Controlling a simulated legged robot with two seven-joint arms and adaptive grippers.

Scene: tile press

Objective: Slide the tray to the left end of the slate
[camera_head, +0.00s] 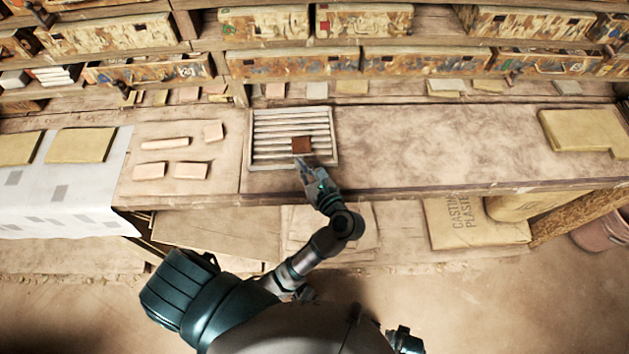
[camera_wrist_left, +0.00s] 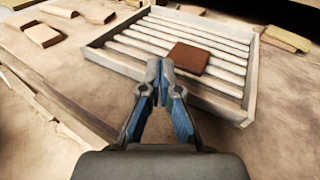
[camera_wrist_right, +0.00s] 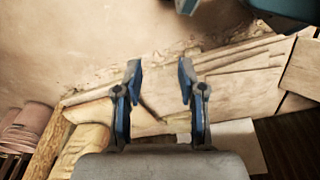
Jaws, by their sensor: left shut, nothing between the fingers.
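The tray (camera_head: 336,150) is a pale shallow frame with several white slats and a brown square tile (camera_head: 302,145) on them. It sits near the left end of the long brown slab (camera_head: 430,150), which I take for the slate, just right of a seam. My left gripper (camera_head: 300,166) is shut and empty at the tray's near wall. In the left wrist view its fingertips (camera_wrist_left: 161,72) overlap the near wall of the tray (camera_wrist_left: 104,72); I cannot tell whether they touch. My right gripper (camera_wrist_right: 160,68) is open and empty, away from the tray.
Several pale clay pieces (camera_head: 191,170) lie left of the tray. A white cloth (camera_head: 60,192) with yellow slabs (camera_head: 81,145) lies farther left. Shelves with painted drawers (camera_head: 292,63) stand behind. The slab right of the tray is mostly clear up to a yellow block (camera_head: 580,131).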

